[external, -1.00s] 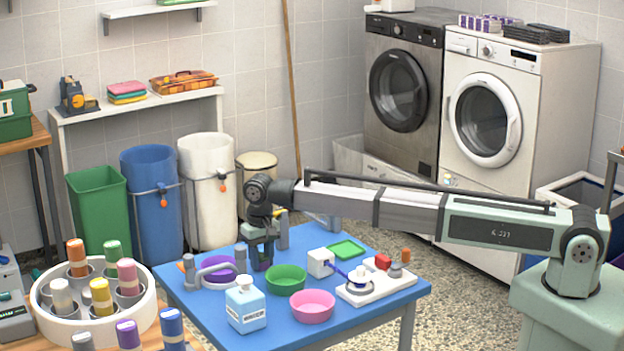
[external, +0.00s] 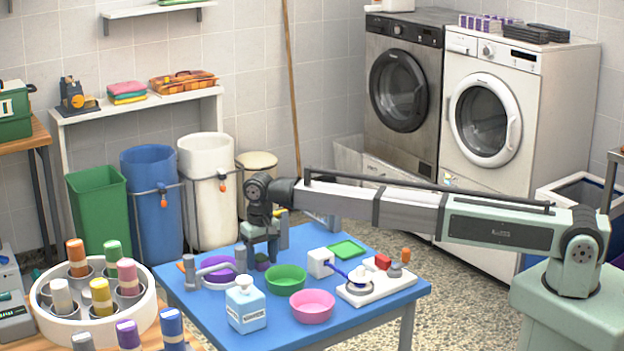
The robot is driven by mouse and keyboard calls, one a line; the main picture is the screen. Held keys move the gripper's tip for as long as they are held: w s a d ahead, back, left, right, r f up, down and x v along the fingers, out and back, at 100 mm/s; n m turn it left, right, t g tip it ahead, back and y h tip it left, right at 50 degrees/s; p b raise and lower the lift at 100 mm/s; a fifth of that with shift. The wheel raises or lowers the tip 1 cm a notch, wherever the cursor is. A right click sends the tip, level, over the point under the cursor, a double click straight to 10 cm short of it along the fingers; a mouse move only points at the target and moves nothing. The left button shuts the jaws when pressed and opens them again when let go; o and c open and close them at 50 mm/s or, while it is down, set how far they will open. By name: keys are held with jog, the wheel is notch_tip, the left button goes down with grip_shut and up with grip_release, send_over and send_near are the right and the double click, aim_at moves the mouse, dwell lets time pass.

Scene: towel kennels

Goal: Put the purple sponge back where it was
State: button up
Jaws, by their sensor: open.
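A small dark purple block (external: 262,265), which looks like the purple sponge, sits on the blue table (external: 240,320) behind the green bowl and right of the purple bowl. My gripper (external: 261,257) is over it, pointing down, with its fingers open and apart to either side. The fingers and the bowls' rims hide part of the block, and I cannot tell whether a finger touches it.
A pale blue bottle (external: 246,308) is in front. A green tray (external: 347,249) and a white board (external: 378,287) with small parts lie to the right.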

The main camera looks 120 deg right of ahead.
aim_at(261, 257)
notch_tip(261, 257, up, 12)
dwell(0.5)
jog(key=shift+f, duration=0.15)
dwell(1.1)
